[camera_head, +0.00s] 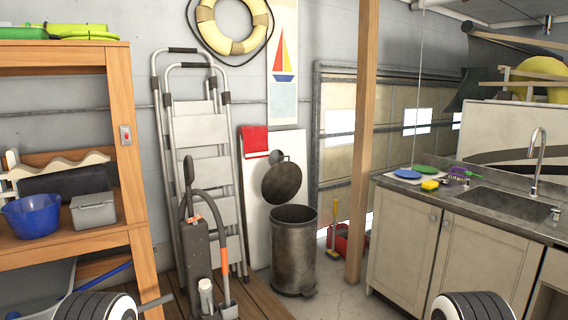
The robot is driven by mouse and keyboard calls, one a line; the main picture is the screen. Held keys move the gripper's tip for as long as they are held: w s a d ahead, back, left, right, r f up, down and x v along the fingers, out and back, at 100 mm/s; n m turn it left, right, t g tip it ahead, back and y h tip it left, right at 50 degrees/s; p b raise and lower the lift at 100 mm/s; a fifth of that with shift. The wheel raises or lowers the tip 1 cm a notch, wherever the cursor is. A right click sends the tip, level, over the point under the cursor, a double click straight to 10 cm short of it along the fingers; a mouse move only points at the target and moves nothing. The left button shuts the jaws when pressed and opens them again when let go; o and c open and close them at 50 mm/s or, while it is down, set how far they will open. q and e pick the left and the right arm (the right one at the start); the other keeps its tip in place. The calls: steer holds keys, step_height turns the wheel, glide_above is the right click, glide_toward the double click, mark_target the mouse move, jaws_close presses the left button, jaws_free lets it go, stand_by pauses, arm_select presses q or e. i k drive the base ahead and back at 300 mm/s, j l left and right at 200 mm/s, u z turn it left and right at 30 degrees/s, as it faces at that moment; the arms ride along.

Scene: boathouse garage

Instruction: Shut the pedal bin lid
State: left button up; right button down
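The pedal bin (293,257) is a dark grey metal cylinder standing upright on the floor near the middle of the head view. Its round lid (282,182) is open, tilted up above the back left of the rim, and the dark mouth of the bin shows. A small pedal (308,292) sticks out at the foot of the bin. Neither of my grippers shows; only dark ribbed parts of my arms appear at the bottom left and bottom right, well apart from the bin.
An upright vacuum-like machine (198,262) and a folded stepladder (203,140) stand left of the bin. A wooden post (362,140) and a red bucket (343,243) are to its right. A wooden shelf (137,200) is at left, a sink counter (405,240) at right.

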mark_target(282, 181)
steer(key=i+l+z, duration=0.15)
steer(key=i, duration=0.15)
steer(key=i+z, duration=0.15)
steer(key=i, duration=0.15)
steer(key=i+l, duration=0.15)
steer(key=i, duration=0.3)
steer(key=i+l, duration=0.1)
steer(key=i, duration=0.4)
steer(key=i+l, duration=0.15)
steer(key=i, duration=0.3)
steer(key=i+l+u, duration=0.1)
steer(key=i, duration=0.4)
steer(key=i+l, duration=0.2)
steer(key=i, duration=0.25)
